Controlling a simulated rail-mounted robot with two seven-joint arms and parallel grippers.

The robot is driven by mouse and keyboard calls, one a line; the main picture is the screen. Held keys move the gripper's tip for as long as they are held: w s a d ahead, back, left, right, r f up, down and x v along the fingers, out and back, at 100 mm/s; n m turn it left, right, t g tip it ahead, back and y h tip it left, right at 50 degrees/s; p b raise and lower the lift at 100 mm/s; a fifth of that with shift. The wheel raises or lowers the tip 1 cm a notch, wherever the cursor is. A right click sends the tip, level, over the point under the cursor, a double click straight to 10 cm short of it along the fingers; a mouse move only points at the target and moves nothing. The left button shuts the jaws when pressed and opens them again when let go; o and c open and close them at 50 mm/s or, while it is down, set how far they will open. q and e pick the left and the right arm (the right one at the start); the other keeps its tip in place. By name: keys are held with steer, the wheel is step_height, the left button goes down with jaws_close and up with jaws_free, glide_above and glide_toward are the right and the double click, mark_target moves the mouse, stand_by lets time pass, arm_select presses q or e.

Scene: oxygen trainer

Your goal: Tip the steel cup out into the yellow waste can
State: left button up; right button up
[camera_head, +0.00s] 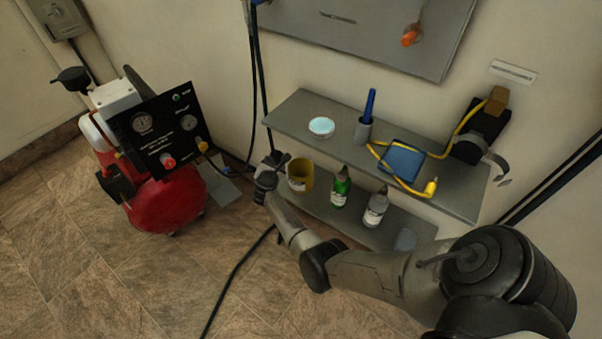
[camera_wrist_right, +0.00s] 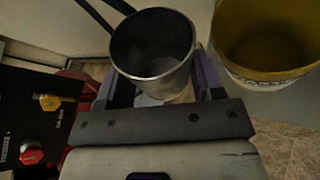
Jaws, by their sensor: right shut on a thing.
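My right gripper (camera_wrist_right: 154,88) is shut on the steel cup (camera_wrist_right: 153,47), which shows between its fingers in the right wrist view. The cup's open mouth and inner wall face the camera; I cannot make out any contents. The yellow waste can (camera_head: 300,176) stands at the left end of the lower shelf in the head view. It also shows in the right wrist view (camera_wrist_right: 268,77), just right of the cup and apart from it. In the head view the right gripper (camera_head: 270,163) is left of the can, and the cup is hard to make out there. My left gripper is not in view.
The lower shelf (camera_head: 395,222) also holds a green bottle (camera_head: 340,190) and a clear bottle (camera_head: 376,208). The upper shelf (camera_head: 290,112) overhangs it, with a dish (camera_head: 321,127) and yellow hose (camera_head: 464,128). A red compressor (camera_head: 165,196) with a black gauge panel (camera_head: 160,130) stands at left.

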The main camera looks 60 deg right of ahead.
steer(key=shift+w+a+f+n+g+h+b, duration=0.3)
steer(key=shift+w+f+n+b, duration=0.35)
steer(key=shift+b, duration=0.65)
steer(key=shift+w+a+f+n+g+h+b, duration=0.25)
steer(key=shift+f+n+b, duration=0.4)
steer(key=shift+b, duration=0.65)
steer(key=shift+w+a+f+n+g+h+b, duration=0.15)
steer(key=shift+w+f+n+g+b, duration=0.25)
steer(key=shift+f+b, duration=0.7)
steer(key=shift+r, duration=0.2)
